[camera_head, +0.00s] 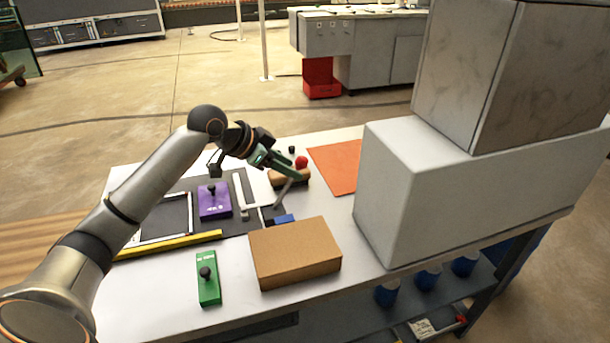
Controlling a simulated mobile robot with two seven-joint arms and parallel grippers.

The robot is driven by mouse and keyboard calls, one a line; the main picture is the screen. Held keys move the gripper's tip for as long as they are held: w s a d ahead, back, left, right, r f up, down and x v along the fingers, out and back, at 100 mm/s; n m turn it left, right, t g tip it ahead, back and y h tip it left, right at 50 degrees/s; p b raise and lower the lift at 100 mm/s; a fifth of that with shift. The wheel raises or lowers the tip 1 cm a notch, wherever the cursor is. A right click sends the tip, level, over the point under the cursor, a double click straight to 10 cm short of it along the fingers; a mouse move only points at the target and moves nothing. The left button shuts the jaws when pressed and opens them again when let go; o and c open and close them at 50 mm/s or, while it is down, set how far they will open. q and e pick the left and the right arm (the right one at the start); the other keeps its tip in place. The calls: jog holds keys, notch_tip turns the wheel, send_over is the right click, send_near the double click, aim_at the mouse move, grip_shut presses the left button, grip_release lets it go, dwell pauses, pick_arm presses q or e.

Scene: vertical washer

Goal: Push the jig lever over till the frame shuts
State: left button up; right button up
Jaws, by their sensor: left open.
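My left gripper (285,168) reaches in from the left over the back of the table and is open. Its fingers are beside a small red ball (301,162) and above a brown block (292,180); I cannot tell whether they touch either. A grey curved bar (283,193), which looks like the jig lever, slants down below the fingers, and its upper end is partly hidden. White frame bars (240,190) stand on the dark jig plate (232,227) to its left. I cannot tell how far apart the frame parts are. My right gripper is not in view.
A purple box with a black knob (214,203) is on the plate. A yellow bar (170,245), a green box with a black knob (208,280) and a cardboard box (294,252) are in front. An orange sheet (335,165) and large grey boxes (470,190) are at right.

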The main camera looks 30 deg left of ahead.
pick_arm(q)
jog(key=x, duration=0.6)
jog(key=shift+c, duration=0.2)
grip_shut()
jog(key=shift+w+r, duration=0.1)
jog(key=shift+r, duration=0.05)
dwell(1.1)
